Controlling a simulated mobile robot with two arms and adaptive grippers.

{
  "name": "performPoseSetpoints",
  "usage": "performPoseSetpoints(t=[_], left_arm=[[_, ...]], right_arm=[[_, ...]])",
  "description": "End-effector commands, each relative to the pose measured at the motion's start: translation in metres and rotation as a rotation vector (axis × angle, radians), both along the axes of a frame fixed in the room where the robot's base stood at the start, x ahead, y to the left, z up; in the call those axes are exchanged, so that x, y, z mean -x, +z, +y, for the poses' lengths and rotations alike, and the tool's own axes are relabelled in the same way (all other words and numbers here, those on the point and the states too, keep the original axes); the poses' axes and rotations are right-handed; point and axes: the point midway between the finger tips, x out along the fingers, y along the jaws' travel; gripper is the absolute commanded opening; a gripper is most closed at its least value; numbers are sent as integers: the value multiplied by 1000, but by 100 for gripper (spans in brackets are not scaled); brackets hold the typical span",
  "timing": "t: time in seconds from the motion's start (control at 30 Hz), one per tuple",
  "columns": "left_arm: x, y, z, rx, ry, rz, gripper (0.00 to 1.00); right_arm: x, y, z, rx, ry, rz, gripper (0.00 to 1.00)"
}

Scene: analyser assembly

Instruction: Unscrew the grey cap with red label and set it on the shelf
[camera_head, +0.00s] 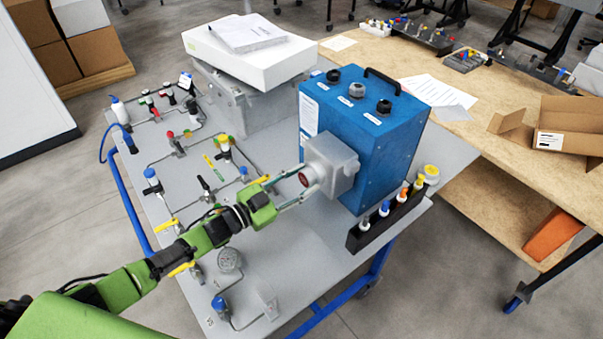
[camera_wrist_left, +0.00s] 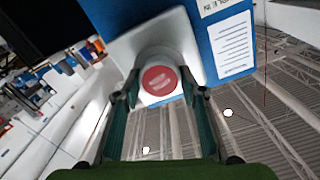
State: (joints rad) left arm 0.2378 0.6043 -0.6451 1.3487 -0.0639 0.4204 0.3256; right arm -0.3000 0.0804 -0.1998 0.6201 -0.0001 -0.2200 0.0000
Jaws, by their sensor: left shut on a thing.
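The grey cap with a round red label (camera_head: 306,177) sits on the front of a grey box-shaped housing (camera_head: 338,152), which is fixed to the side of the blue analyser (camera_head: 366,125). My left gripper (camera_head: 303,180) reaches it from the left, its fingers on either side of the cap. In the left wrist view the red label (camera_wrist_left: 159,80) faces the camera between the two fingertips (camera_wrist_left: 159,92), and the fingers are shut on the cap. The housing (camera_wrist_left: 165,40) is right behind the cap. My right gripper is not in view.
A black rack (camera_head: 385,222) with several coloured-top bottles stands at the analyser's front right. Pipes and valves (camera_head: 180,145) cover the left of the grey panel (camera_head: 300,260). A white box (camera_head: 250,55) with papers lies behind. A wooden table (camera_head: 500,130) is at right.

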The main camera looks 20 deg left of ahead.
Motion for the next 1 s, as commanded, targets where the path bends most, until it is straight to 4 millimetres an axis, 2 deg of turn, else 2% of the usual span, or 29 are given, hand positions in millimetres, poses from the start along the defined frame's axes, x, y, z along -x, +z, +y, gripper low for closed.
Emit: performPoseSetpoints(t=[0.03,0.1,0.4,0.53,0.77,0.8,0.83,1.0], left_arm=[[0,4,0,71,0,57,10],[-1,3,1,177,1,140,10],[0,1,1,598,0,467,10],[0,1,1,690,0,538,10],[0,0,1,705,0,549,10],[0,0,1,705,0,549,40],[0,0,1,705,0,549,48],[0,0,1,703,0,547,51]], right_arm=[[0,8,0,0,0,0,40],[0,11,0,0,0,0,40],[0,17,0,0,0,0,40],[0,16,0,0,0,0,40],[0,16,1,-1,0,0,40],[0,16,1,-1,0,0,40],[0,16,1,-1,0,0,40],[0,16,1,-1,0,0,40]])
